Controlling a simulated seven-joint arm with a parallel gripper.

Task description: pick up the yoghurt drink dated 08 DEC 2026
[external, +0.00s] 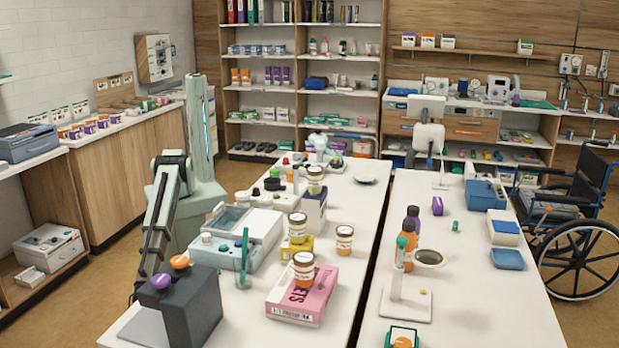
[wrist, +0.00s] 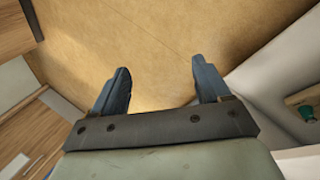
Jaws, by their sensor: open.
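My gripper (wrist: 160,72) shows in the wrist view with its two dark blue fingers spread wide and nothing between them. Brown floor (wrist: 165,35) lies beyond the fingertips. The gripper's fingers cannot be made out in the external view. No yoghurt drink can be told for sure, because no date is readable.
The pink box (external: 303,298), a pale teal device (external: 242,237) and a dark box with purple and orange tops (external: 190,308) crowd the left table's near part. A narrow gap separates the tables. The right table's near right part (external: 500,310) is clear. A wheelchair (external: 570,225) stands at right.

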